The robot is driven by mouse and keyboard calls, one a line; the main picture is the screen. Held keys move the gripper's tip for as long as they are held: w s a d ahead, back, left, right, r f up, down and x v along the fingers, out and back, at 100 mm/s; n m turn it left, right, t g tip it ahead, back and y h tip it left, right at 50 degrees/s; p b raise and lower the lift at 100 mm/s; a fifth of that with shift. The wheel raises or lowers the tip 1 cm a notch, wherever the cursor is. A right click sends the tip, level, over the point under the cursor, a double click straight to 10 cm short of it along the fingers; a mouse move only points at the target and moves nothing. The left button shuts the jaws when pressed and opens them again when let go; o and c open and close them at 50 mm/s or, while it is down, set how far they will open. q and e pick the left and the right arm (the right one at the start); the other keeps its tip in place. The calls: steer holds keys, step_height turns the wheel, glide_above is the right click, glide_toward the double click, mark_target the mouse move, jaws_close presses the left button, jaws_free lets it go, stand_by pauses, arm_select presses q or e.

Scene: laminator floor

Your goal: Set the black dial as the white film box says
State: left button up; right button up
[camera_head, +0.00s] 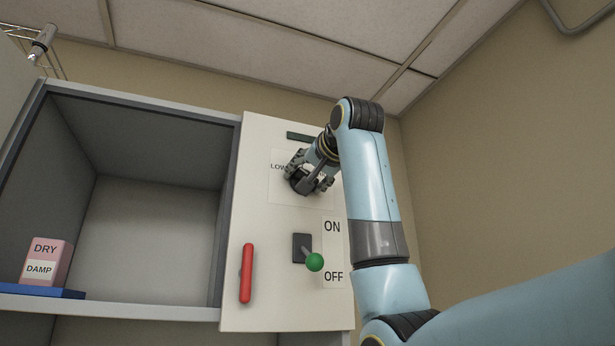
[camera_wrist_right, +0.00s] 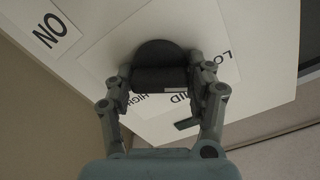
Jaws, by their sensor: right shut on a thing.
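The black dial (camera_wrist_right: 160,62) sits on the white panel (camera_head: 268,228). In the right wrist view my right gripper (camera_wrist_right: 160,78) is shut on it, one finger on each side. In the head view the gripper (camera_head: 303,180) covers most of the dial. Labels LOW, MID and HIGH surround it, partly hidden; I cannot tell which one it points at. A box (camera_head: 50,256) in the cabinet at left is pink above, reading DRY, with a white lower patch reading DAMP. My left gripper is not in view.
Below the dial is a black switch (camera_head: 301,246) with a green ball lever (camera_head: 314,262) beside ON and OFF labels. A red handle (camera_head: 246,273) is at the panel's lower left.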

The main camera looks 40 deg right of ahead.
steer(key=shift+f+m+b, duration=0.15)
steer(key=shift+m+b, duration=0.9)
steer(key=shift+m, duration=0.15)
steer(key=m+b, duration=0.2)
steer(key=m, duration=0.1)
steer(key=shift+m+b, duration=0.3)
steer(key=m+b, duration=0.3)
steer(key=m, duration=0.2)
steer(key=shift+m, duration=0.3)
steer(key=shift+b, duration=0.3)
steer(key=o, duration=1.1)
steer(key=shift+d, duration=0.1)
